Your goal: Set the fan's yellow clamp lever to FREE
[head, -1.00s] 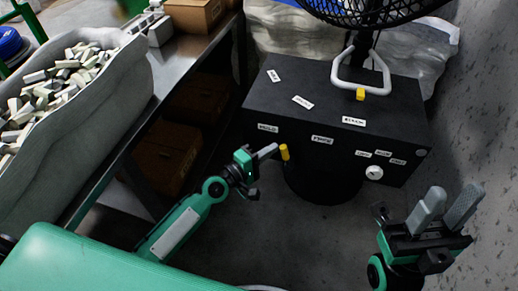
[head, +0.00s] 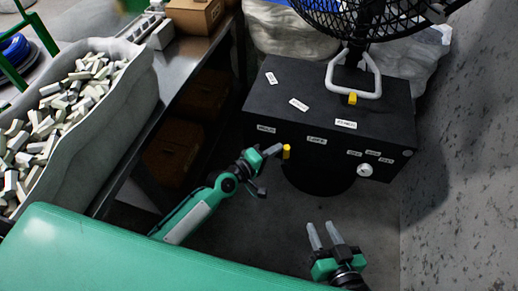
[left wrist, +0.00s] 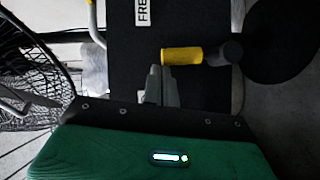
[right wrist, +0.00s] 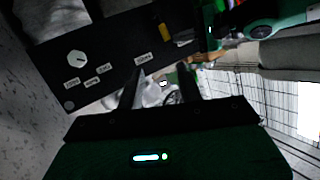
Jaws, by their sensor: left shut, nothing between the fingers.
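The yellow clamp lever (head: 287,152) sticks out of the front of the fan's black box (head: 380,110), between the left label and the middle label. In the left wrist view the lever (left wrist: 180,55) lies sideways on a dark pivot, near a partly cut-off label starting "FRE" (left wrist: 142,12). My left gripper (head: 273,150) is shut and empty, its fingertips just left of the lever. In the left wrist view the fingertips (left wrist: 161,72) are at the lever's free end; I cannot tell if they touch. My right gripper (head: 321,228) is open and empty, low in front of the box.
A white knob (head: 364,170) and small labels are at the box's right front. A white handle with a yellow block (head: 352,98) is on top, below the fan cage (head: 370,15). A metal bench (head: 180,75) is left, a grey wall (head: 460,150) right. The floor between is clear.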

